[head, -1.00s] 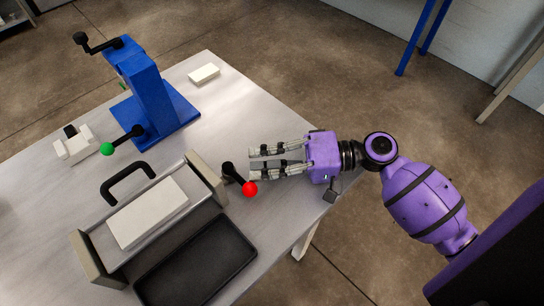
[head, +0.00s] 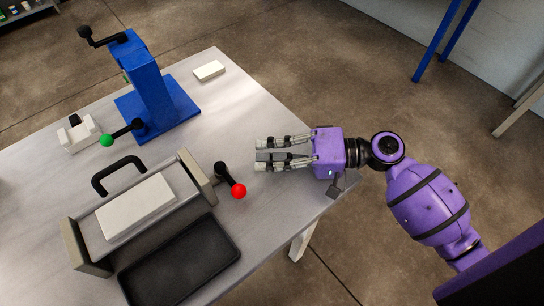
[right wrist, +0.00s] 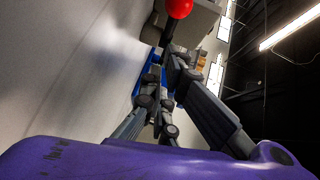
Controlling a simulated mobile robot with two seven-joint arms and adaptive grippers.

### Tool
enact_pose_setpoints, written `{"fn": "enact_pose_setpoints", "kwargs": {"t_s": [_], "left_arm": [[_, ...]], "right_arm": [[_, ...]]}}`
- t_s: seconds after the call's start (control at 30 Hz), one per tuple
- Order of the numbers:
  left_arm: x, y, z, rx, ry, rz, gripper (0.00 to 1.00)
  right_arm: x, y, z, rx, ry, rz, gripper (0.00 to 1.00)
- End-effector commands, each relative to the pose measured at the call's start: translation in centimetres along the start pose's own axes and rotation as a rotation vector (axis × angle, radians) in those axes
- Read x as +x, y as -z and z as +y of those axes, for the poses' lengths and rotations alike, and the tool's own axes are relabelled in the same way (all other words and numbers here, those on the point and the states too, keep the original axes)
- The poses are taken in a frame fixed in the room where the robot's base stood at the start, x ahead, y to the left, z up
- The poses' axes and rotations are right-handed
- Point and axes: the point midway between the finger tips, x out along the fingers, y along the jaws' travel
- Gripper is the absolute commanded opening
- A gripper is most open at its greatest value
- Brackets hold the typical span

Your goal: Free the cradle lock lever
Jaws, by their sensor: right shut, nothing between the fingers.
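The cradle (head: 200,178) stands on the table with a pale slab (head: 136,208) lying in it. Its lock lever, a short black arm with a red ball (head: 239,191), sits at the cradle's right end plate and points down and right in the head view. The red ball also shows at the top of the right wrist view (right wrist: 179,8). My purple right gripper (head: 258,155) is shut and empty. Its fingers point left, and their tips are above and right of the red ball in the picture, apart from it. My left gripper is not in view.
A blue press (head: 152,85) with a green-balled lever (head: 107,140) stands at the back left. A black tray (head: 180,262) lies in front of the cradle. A white block (head: 209,70) and a small white fixture (head: 78,134) are farther back. The table's right edge is under my right gripper.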

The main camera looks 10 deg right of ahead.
Motion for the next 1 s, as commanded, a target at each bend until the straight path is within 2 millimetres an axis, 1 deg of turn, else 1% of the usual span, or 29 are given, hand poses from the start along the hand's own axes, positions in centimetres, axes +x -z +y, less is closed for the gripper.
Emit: {"fn": "enact_pose_setpoints", "kwargs": {"t_s": [0.03,0.07,0.1,0.3,0.4,0.5,0.7,1.0], "left_arm": [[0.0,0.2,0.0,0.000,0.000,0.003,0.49],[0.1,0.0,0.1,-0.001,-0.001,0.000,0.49],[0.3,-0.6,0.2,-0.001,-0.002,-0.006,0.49],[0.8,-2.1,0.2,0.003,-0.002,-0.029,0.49],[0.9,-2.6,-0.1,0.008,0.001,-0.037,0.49],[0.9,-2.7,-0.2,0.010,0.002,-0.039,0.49],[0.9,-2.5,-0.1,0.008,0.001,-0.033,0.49],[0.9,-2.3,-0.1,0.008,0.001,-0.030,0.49]], "right_arm": [[0.2,0.1,-0.2,-0.001,0.001,0.001,0.00],[-0.2,0.1,0.0,0.001,-0.001,0.002,0.00],[-1.5,-0.1,0.3,0.003,-0.005,0.003,0.00],[-6.1,-0.5,0.3,0.005,-0.005,0.002,0.00],[-7.8,-0.6,0.1,0.003,-0.003,0.002,0.00],[-8.9,-0.7,0.0,0.002,-0.003,0.001,0.00],[-9.8,-0.7,-0.2,0.000,0.000,0.001,0.00],[-9.8,-0.7,-0.2,0.000,0.000,0.001,0.00]]}}
